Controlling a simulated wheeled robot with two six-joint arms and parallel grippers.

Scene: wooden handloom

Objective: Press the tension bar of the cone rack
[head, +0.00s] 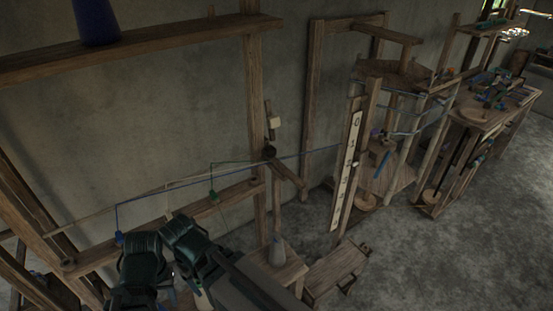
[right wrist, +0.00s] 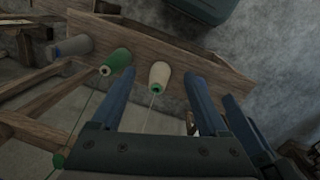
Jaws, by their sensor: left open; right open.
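The cone rack's wooden frame (head: 255,110) stands against the wall at left in the head view. A thin pale rod (head: 150,192) slants across it, above a thicker wooden rail (head: 215,203); I cannot tell for certain which is the tension bar. In the right wrist view my right gripper (right wrist: 160,78) is open. A cream cone (right wrist: 160,74) shows between its fingers, apart from them, on a wooden board (right wrist: 165,48).
A purple cone (head: 95,20) stands on the upper shelf (head: 150,42). A green cone (right wrist: 117,61) and a grey-blue cone (right wrist: 75,46) show beside the cream one. A numbered post (head: 346,170) and a small stool (head: 335,268) stand at right. Open floor (head: 430,255) lies beyond.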

